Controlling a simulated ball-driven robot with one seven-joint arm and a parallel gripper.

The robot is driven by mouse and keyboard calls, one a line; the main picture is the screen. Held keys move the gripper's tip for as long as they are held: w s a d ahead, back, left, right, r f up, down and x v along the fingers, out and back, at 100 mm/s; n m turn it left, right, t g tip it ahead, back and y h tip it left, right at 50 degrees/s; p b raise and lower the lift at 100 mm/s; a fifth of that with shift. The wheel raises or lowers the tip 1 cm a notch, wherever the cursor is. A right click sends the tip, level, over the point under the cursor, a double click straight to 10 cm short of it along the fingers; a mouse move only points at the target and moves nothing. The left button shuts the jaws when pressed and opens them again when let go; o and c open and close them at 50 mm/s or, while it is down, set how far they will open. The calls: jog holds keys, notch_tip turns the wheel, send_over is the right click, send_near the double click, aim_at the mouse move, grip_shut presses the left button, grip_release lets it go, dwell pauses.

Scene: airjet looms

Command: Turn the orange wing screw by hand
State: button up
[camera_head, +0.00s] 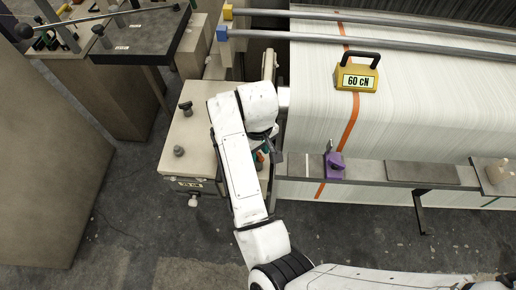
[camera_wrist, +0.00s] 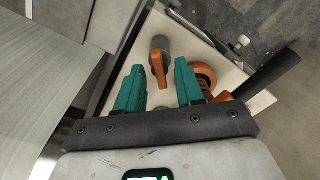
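The orange wing screw (camera_wrist: 158,64) shows in the wrist view, with a flat upright wing beside a grey round body (camera_wrist: 161,44) on a pale surface. My gripper (camera_wrist: 159,68) is open, with one teal finger to each side of the wing. Gaps show on both sides, so the fingers do not appear to touch it. I cannot tell how far below the fingertips the wing lies. In the head view my white arm covers most of the spot, and only a bit of orange (camera_head: 260,157) shows beside my gripper.
In the wrist view an orange rounded part (camera_wrist: 205,73) and a black bar (camera_wrist: 268,73) lie close right of the fingers. In the head view the white warp sheet (camera_head: 420,120) with a yellow 60 cN block (camera_head: 357,77) is to the right. A purple clamp (camera_head: 334,166) sits on the rail.

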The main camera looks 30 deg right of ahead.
jog(key=shift+r, duration=3)
jog(key=shift+r, duration=0.1)
jog(key=shift+w+r, duration=0.15)
jog(key=shift+r, duration=0.4)
notch_tip(320, 180, up, 10)
jog(key=shift+f, duration=0.25)
